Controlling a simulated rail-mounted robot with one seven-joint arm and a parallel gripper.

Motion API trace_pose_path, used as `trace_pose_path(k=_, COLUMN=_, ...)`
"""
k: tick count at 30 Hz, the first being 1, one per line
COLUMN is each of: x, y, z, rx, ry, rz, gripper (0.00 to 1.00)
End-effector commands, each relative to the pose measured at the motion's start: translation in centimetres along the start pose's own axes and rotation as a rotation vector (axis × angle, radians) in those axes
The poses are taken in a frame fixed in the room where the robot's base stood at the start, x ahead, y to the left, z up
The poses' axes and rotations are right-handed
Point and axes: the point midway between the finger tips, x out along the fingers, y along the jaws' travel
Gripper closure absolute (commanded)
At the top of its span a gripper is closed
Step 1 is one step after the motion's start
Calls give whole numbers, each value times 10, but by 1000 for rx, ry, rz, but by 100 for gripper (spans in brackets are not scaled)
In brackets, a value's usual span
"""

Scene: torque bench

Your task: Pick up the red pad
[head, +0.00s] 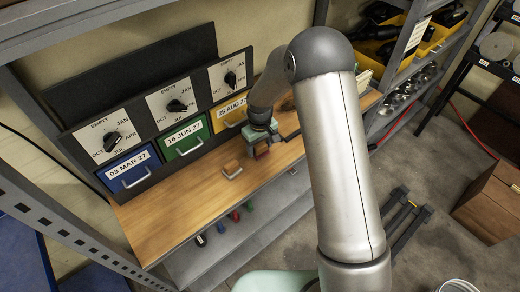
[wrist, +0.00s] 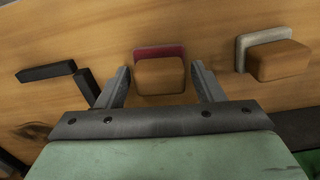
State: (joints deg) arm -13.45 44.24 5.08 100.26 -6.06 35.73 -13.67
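The red pad (wrist: 160,51) lies on the wooden bench top with a tan wooden block on it, in the upper middle of the wrist view. A small red part of it (head: 262,153) also shows in the head view, just below my gripper (head: 260,144). In the wrist view my gripper (wrist: 160,68) is open, with one finger on each side of the block and pad. Small gaps show between the fingers and the block. The block hides much of the pad.
A similar block with a whitish pad (wrist: 243,50) lies to the right in the wrist view. A black angled piece (wrist: 48,73) lies to the left. Blue (head: 130,170), green (head: 186,138) and yellow (head: 231,112) labelled drawers stand behind the bench top (head: 165,215).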

Motion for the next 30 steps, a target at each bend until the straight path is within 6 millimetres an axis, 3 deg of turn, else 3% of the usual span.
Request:
trace_pose_path(k=1, x=0, y=0, z=0, rx=0, ry=0, rz=0, gripper=54)
trace_pose_path(k=3, x=0, y=0, z=0, rx=0, ry=0, rz=0, gripper=74)
trace_pose_path(k=4, x=0, y=0, z=0, rx=0, ry=0, rz=0, gripper=78)
trace_pose_path(k=17, x=-7, y=0, z=0, rx=0, ry=0, rz=0, gripper=78)
trace_pose_path(k=22, x=-31, y=1, z=-1, rx=1, ry=5, rz=2, gripper=78)
trace_pose_path(k=30, x=-92, y=-12, z=50, rx=1, ry=6, rz=3, gripper=78)
